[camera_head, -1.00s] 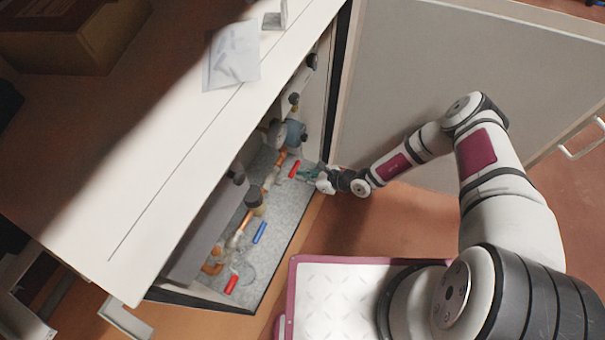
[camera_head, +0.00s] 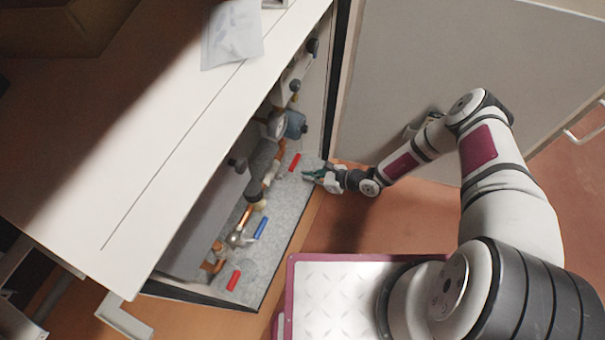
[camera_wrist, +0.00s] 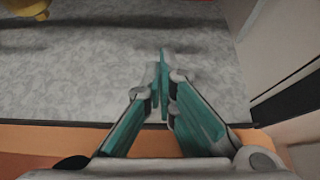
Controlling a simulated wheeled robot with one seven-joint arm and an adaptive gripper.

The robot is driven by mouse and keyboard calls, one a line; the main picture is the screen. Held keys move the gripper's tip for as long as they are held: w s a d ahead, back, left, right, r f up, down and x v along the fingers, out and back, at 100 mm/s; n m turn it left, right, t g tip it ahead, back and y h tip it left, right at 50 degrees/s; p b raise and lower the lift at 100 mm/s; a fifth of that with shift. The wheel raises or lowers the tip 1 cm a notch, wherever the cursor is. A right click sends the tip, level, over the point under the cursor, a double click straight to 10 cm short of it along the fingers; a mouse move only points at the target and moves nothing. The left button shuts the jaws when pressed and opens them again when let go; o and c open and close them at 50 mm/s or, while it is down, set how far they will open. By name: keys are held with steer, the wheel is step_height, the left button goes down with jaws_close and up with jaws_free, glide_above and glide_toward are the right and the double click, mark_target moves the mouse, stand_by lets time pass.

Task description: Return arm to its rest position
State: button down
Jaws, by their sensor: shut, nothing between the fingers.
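My gripper (camera_head: 309,174) is at the front right edge of the open cabinet (camera_head: 185,120), with its fingers over the grey cabinet floor (camera_head: 290,205). In the wrist view the teal fingers of my gripper (camera_wrist: 162,85) meet at the tips, with nothing between them. My arm reaches in from the right side of the head view. A red handle (camera_head: 295,162) lies just left of and above the fingertips, apart from them.
A blue handle (camera_head: 260,228) and a second red handle (camera_head: 234,281) sit farther toward the front left, beside copper pipes (camera_head: 246,214). The open door panel (camera_head: 420,80) stands behind my arm. Open floor (camera_head: 350,225) lies in front of the cabinet.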

steer(key=p+v, duration=0.3)
steer(key=v, duration=0.5)
steer(key=shift+d, duration=0.2)
